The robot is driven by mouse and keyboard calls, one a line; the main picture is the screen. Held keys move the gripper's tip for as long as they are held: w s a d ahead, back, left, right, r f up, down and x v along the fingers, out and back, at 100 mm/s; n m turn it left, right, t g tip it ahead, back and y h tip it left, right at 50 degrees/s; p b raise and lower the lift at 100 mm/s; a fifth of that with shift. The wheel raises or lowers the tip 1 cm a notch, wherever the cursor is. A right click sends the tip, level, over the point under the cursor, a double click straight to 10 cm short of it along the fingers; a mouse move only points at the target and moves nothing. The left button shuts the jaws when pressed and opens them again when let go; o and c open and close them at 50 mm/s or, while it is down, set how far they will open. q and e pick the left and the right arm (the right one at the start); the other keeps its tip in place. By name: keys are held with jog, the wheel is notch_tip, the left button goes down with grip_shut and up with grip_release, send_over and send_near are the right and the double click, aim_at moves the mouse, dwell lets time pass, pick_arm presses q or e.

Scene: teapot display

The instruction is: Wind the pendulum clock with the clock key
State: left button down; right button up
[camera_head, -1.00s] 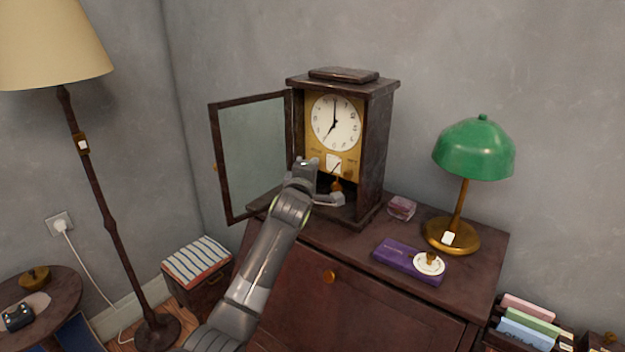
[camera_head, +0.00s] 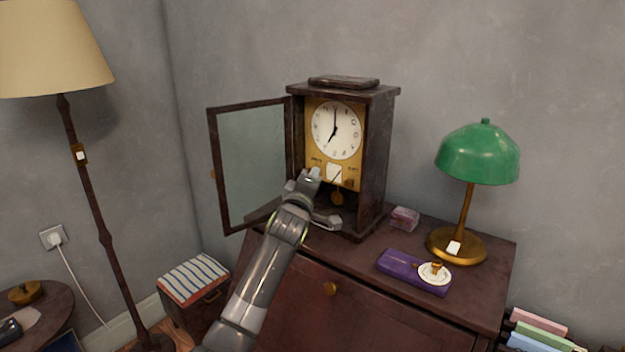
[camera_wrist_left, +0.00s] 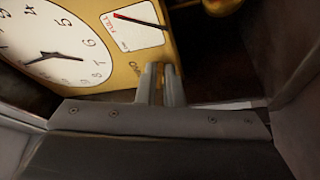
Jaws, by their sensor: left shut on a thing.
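The pendulum clock (camera_head: 382,150) stands on the dark cabinet with its glass door (camera_head: 252,160) swung open to the left. Its white dial (camera_head: 336,130) reads about seven. Below it on the brass plate is a white gauge (camera_head: 334,173) with a needle; it also shows in the wrist view (camera_wrist_left: 135,27). The brass pendulum bob (camera_head: 337,198) hangs below. My left gripper (camera_head: 314,173) is at the lower left of the brass plate, shut; its fingers (camera_wrist_left: 161,84) point at the plate. My right gripper is out of view.
A floor lamp (camera_head: 85,170) stands at left. The open door is close left of my arm.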

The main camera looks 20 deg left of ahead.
pick_arm(q)
jog(key=shift+f, duration=0.1)
jog(key=c, duration=1.6)
grip_release()
jog(key=s, duration=0.5)
jog(key=s+f+b, duration=0.1)
jog(key=s, duration=0.5)
jog(key=s+f+b, duration=0.1)
jog(key=s, duration=0.5)
jog(key=shift+s+d+f, duration=0.1)
jog(key=shift+d+f, duration=0.1)
